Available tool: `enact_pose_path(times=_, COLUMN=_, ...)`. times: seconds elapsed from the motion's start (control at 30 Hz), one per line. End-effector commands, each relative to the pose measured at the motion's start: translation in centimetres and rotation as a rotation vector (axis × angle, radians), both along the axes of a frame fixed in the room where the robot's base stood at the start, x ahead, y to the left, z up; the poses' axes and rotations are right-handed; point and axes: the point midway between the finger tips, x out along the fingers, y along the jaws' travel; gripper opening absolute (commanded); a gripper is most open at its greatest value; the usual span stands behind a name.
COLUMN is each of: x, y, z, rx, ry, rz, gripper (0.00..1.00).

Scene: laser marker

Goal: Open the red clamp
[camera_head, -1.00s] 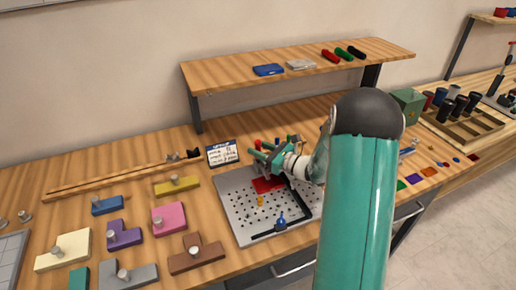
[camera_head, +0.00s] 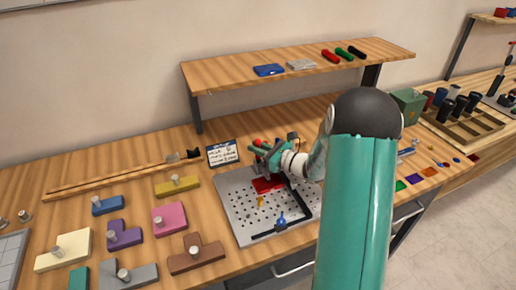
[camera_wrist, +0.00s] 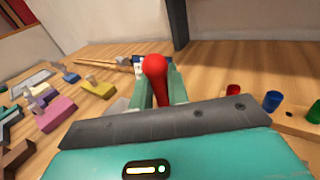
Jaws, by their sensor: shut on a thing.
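The red clamp's rounded red handle (camera_wrist: 154,75) stands between my gripper's two green fingers in the wrist view. My gripper (camera_wrist: 154,90) is shut on this handle. In the head view my gripper (camera_head: 263,153) is over the back part of a grey perforated plate (camera_head: 236,205), with a bit of the red handle (camera_head: 257,142) showing at its fingertips. A flat red piece (camera_head: 264,184) lies on the plate below my gripper. The clamp's base and linkage are mostly hidden by my gripper and arm.
A small calendar-like card (camera_head: 222,153) stands behind the plate at left. A blue clamp-like part (camera_head: 281,220) is at the plate's front. Colored knobbed blocks, including a pink one (camera_head: 169,218), lie to the left. A raised wooden shelf (camera_head: 230,77) spans the back.

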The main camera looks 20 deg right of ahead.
Motion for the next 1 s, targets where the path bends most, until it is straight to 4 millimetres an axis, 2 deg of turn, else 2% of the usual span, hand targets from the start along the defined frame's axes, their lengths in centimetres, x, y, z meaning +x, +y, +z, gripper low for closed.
enact_pose_path(times=0.27, x=1.0, y=0.0, z=0.1, rx=-0.003, ry=0.154, rz=0.001, gripper=0.0)
enact_pose_path(times=1.0, x=4.6, y=0.0, z=-2.1, rx=-0.004, ry=0.825, rz=0.001, gripper=0.0)
